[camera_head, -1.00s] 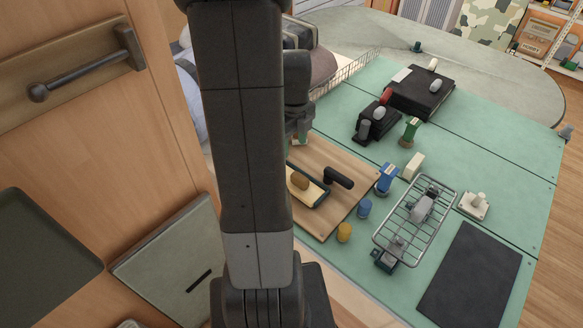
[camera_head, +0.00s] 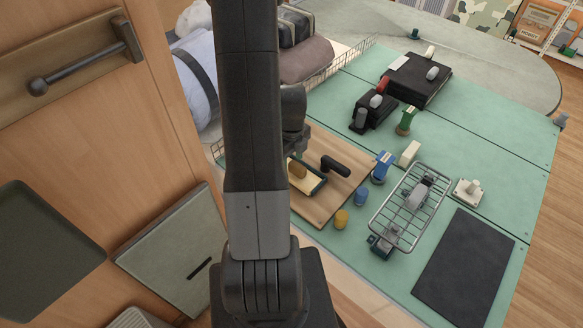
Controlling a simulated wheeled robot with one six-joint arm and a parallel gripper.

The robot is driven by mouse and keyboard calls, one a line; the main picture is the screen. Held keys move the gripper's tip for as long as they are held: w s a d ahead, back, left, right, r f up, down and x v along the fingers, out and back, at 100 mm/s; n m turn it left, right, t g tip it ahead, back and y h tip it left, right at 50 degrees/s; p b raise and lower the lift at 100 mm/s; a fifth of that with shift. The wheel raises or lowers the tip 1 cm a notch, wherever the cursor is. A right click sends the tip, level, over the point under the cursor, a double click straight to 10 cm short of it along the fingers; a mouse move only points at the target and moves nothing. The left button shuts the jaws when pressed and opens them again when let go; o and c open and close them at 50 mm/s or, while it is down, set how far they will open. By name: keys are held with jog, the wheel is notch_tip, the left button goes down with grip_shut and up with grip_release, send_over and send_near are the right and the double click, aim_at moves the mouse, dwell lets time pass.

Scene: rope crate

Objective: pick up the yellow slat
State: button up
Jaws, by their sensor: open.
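I cannot pick out a yellow slat with certainty; my own arm hides part of the work area. A small dark-edged tray (camera_head: 318,187) with a pale inside and a tan block (camera_head: 297,171) lies on the wooden board (camera_head: 325,206). A short yellow cylinder (camera_head: 341,219) stands by the board's front right corner. My gripper (camera_head: 300,150) points down above the back left part of the board, partly behind my arm. It is open, and I see nothing held in it.
Right of the board are a blue-topped item (camera_head: 383,165), a blue cylinder (camera_head: 361,197), a cream block (camera_head: 409,153) and a wire rack (camera_head: 376,215). Black boxes (camera_head: 418,80) stand behind. A dark mat (camera_head: 464,268) lies bare at front right. A wire basket edge (camera_head: 345,62) runs behind the gripper.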

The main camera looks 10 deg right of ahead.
aim_at(291, 161)
jog(key=shift+f, duration=0.95)
jog(key=shift+c, duration=0.4)
grip_shut()
jog(key=shift+r+b, duration=0.55)
jog(key=shift+r, duration=4.45)
